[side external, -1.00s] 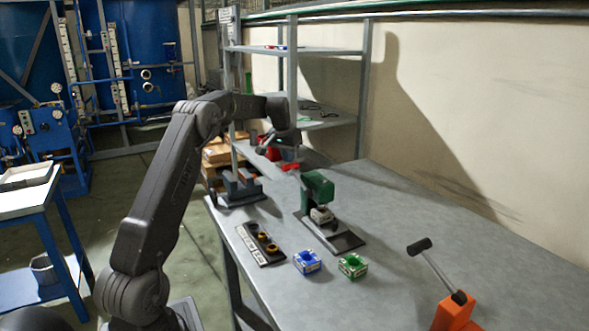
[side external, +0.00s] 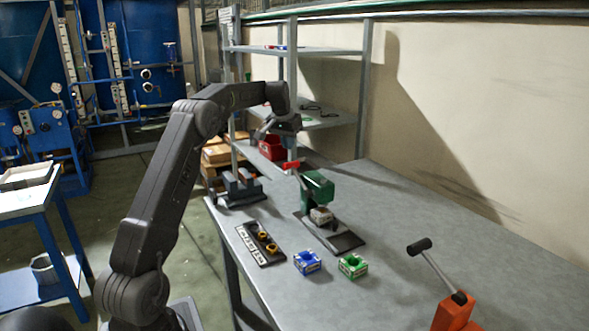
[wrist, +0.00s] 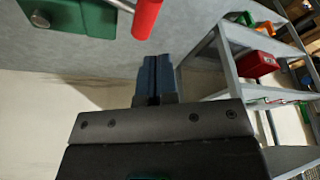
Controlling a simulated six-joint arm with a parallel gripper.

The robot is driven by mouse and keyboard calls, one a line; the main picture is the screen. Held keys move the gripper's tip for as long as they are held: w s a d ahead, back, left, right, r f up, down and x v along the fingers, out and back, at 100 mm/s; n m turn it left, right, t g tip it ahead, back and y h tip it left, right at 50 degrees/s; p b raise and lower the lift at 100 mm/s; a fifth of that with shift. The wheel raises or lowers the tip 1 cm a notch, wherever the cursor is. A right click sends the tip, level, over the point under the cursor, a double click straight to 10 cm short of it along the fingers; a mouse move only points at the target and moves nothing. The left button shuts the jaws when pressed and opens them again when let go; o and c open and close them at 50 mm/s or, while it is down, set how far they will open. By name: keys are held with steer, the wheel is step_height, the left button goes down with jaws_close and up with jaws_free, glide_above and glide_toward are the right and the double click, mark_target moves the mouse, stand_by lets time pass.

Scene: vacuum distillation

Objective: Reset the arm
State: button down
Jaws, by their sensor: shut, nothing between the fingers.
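My gripper (side external: 258,136) is shut and empty, raised above the far part of the bench. In the wrist view its two dark blue fingers (wrist: 157,62) are together. The green press-like device (side external: 318,188) stands on the bench, below and to the right of my gripper in the side view. Its red handle (side external: 291,165) points up and left. In the wrist view the red handle (wrist: 147,16) is near the fingertips, with the green body (wrist: 75,14) at top left. I see no contact between fingers and handle.
A black tray with gold rings (side external: 260,244), a blue block (side external: 307,262) and a green block (side external: 352,266) sit on the bench (side external: 430,210). An orange device with a lever (side external: 456,312) stands at the front right. A metal shelf (side external: 292,90) with a red bin (side external: 272,147) is behind.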

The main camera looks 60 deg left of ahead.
steer(key=s+d+r+m+t, duration=0.1)
steer(key=s+d+r, duration=0.3)
steer(key=d, duration=0.9)
steer(key=s+d+r+m, duration=0.2)
steer(key=d+r, duration=0.3)
steer(key=d, duration=0.7)
steer(key=s+d+f+m, duration=0.1)
steer(key=s+d+f, duration=0.2)
steer(key=s+d, duration=0.5)
steer(key=s+d+f+m+t+h, duration=0.1)
steer(key=s+d+f, duration=0.3)
steer(key=s+d, duration=0.5)
steer(key=s+m, duration=0.1)
steer(key=s, duration=0.3)
steer(key=shift+s+f+t+h, duration=0.25)
steer(key=shift+s+t+h, duration=0.05)
steer(key=shift+s, duration=0.1)
